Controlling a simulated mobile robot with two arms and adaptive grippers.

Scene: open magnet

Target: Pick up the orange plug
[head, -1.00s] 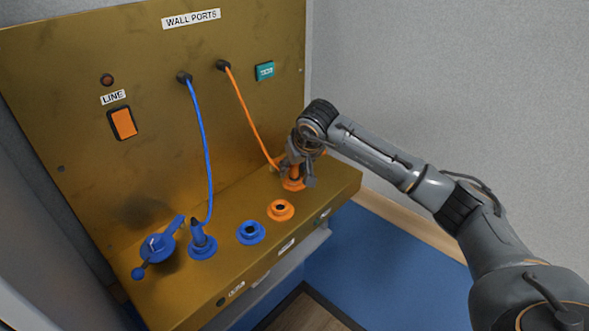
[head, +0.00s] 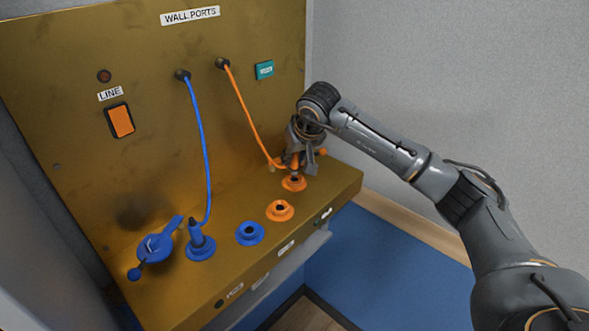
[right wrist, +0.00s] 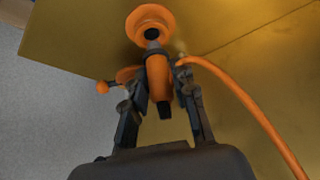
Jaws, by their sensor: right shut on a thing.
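The orange plug (head: 295,160) is held upright between the fingers of my right gripper (head: 298,162), just above the far orange socket (head: 294,184). In the right wrist view, the gripper (right wrist: 160,98) is shut on the plug (right wrist: 157,75), with a finger on each side. The plug's dark tip points at the hole of the orange socket (right wrist: 150,22); I cannot tell whether it is fully clear. An orange cable (head: 243,115) runs from the plug to a wall port. My left gripper is not in view.
An orange ball-ended lever (right wrist: 102,87) is close beside the gripper. A free orange socket (head: 280,211) and a free blue socket (head: 249,233) are nearer. A blue plug (head: 196,234) sits in its socket, beside a blue lever (head: 156,248). The back panel (head: 150,90) stands behind.

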